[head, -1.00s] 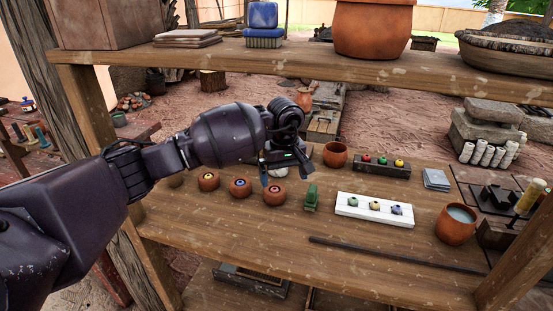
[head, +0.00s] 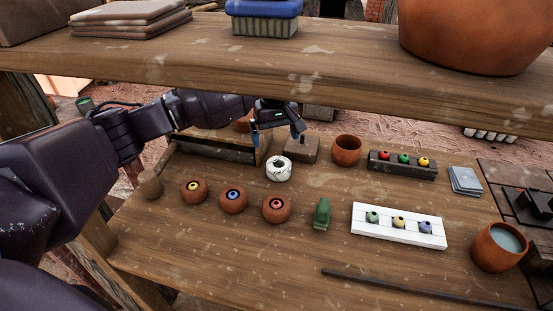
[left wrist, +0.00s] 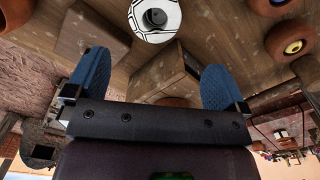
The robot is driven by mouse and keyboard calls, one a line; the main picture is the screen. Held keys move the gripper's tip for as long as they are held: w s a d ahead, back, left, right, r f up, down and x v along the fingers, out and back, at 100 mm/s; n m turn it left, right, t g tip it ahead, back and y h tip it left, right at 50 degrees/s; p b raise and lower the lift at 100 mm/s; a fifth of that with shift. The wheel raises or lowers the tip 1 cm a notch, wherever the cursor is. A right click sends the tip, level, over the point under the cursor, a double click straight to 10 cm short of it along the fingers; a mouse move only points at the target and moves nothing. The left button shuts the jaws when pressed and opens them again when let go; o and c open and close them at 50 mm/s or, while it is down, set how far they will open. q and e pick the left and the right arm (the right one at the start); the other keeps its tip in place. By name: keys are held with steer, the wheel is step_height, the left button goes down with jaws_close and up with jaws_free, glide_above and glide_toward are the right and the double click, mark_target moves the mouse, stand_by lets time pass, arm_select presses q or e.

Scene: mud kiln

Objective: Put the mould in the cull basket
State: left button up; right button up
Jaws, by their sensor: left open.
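A round white piece with dark crack-like lines and a hole in its middle, which looks like the mould (head: 279,168), sits on the wooden worktop. It also shows at the top edge of the left wrist view (left wrist: 140,24). My left gripper (head: 277,134) is open and empty, above and just behind the mould, apart from it. In the left wrist view its two blue fingers (left wrist: 154,80) are spread wide, with a wooden block visible beyond them. My right gripper is not in view. I cannot make out a cull basket in the current views.
A wooden block with a knob (head: 301,149) stands just behind the mould. A long wooden box (head: 215,146) lies to its left. Small clay pots (head: 234,202), a green object (head: 322,213) and a white tray (head: 398,240) are in front.

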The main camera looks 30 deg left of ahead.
mark_target(278, 162)
arm_select(q)
steer(key=shift+w+f, duration=0.1)
step_height(278, 162, down, 5)
steer(key=shift+f+b, duration=0.1)
steer(key=shift+b, duration=0.7)
steer(key=shift+d+f, duration=0.1)
steer(key=shift+f, duration=0.35)
steer(key=f, duration=0.1)
steer(key=f+b, duration=0.1)
steer(key=f, duration=0.2)
steer(key=shift+w+d+f+b, duration=0.1)
steer(key=shift+d+f+b, duration=0.15)
steer(key=shift+f+b, duration=0.05)
steer(key=shift+r, duration=0.15)
steer(key=c, duration=1.2)
